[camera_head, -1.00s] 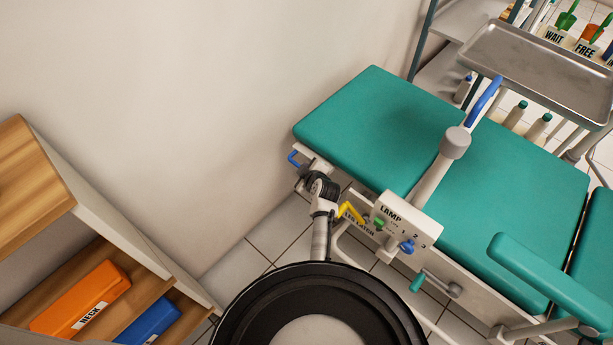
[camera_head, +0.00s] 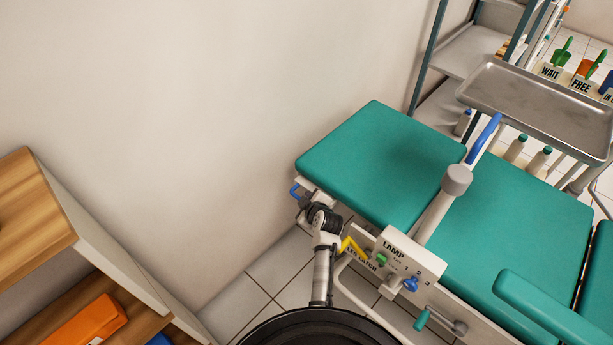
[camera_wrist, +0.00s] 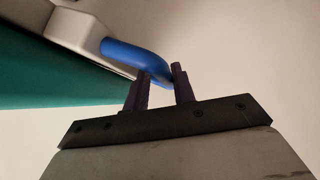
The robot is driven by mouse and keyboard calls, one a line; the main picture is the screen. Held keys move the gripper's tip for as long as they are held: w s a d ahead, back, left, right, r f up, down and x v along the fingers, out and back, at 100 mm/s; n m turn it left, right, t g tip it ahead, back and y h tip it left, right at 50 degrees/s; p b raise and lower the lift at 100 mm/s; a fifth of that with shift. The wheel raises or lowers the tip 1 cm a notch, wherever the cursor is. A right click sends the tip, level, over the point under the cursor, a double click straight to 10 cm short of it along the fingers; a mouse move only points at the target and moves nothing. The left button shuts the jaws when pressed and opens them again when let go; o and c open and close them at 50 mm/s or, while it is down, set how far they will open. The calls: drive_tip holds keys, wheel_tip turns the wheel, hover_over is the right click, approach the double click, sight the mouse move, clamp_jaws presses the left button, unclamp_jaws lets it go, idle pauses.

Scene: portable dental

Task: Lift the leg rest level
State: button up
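The leg rest (camera_head: 375,165) is the teal pad at the left end of the chair, next to the seat pad (camera_head: 515,225). A blue handle (camera_head: 295,190) sticks out under its near left corner. My gripper is at this handle, and its fingers are too small to make out in the head view. In the wrist view, the fingers of my gripper (camera_wrist: 160,88) stand close together with the curved end of the blue handle (camera_wrist: 135,55) between them. A yellow lever (camera_head: 352,246) sits beside the partly covered "LEG LATCH" label (camera_head: 360,262).
A "LAMP" box (camera_head: 403,252) with knobs and a grey post with a blue grip (camera_head: 484,138) stand at the chair's near side. A metal tray (camera_head: 540,105) is at the upper right. A wooden shelf unit (camera_head: 35,215) is at the left, and a wall (camera_head: 200,120) lies behind.

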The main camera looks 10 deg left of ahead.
wheel_tip(320, 180, up, 19)
drive_tip(key=shift+w, duration=0.1)
idle(0.5)
